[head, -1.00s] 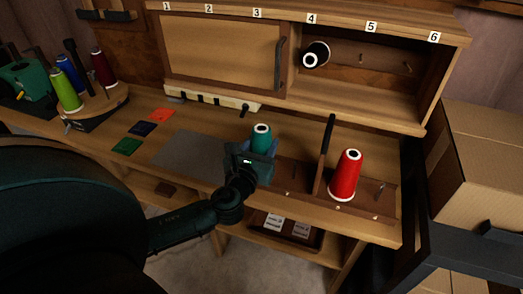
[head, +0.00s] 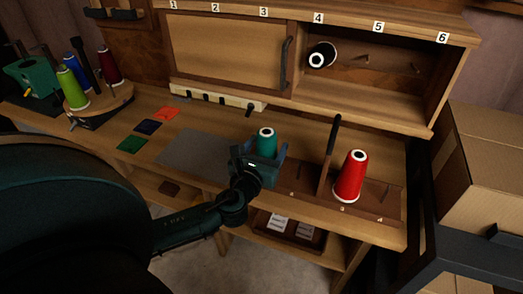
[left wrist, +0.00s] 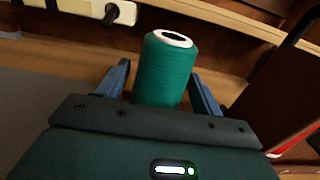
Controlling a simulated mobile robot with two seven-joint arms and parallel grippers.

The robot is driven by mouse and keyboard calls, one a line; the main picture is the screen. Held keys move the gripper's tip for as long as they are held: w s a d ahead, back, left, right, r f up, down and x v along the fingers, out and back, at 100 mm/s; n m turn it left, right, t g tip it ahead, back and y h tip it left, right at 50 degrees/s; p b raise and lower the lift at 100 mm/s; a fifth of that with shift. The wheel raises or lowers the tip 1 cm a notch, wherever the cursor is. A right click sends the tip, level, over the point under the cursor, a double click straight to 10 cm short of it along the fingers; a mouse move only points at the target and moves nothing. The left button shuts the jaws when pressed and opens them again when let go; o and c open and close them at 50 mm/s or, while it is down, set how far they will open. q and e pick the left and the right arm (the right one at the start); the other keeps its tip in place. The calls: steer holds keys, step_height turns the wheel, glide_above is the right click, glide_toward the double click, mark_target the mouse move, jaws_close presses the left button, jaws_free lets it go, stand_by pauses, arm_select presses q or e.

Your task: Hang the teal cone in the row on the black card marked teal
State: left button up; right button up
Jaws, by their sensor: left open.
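The teal cone (head: 266,140) stands upright on the bench, left of the dark divider. My left gripper (head: 259,157) is open, its blue fingers on either side of the cone. In the left wrist view, the teal cone (left wrist: 166,72) stands between the spread fingers of the left gripper (left wrist: 165,85), with a gap showing beside the left finger; contact at the right finger is unclear. A black cone (head: 321,56) hangs on a peg below label 4 in the open cabinet bay. I cannot make out a black card marked teal. My right gripper is not in view.
Bare pegs show below labels 5 (head: 378,27) and 6 (head: 442,38). A red cone (head: 350,176) stands right of the upright divider (head: 329,155). A sliding panel (head: 228,52) covers the left bays. Cardboard boxes (head: 490,160) stand at right. A grey mat (head: 196,152) lies clear.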

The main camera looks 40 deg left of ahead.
arm_select(q)
steer(key=v, duration=1.2)
steer(key=s+d+f+n+g+h, duration=0.3)
steer(key=d+f+n+g, duration=0.15)
steer(key=f+n, duration=0.55)
steer(key=s+d+f+n+g+h, duration=0.1)
steer(key=d+n+h, duration=0.5)
steer(key=n, duration=1.5)
steer(key=s+d+f+b, duration=0.1)
steer(key=s+d, duration=0.1)
steer(key=d, duration=0.3)
steer(key=shift+s+f+g, duration=0.15)
steer(key=shift+g, duration=0.1)
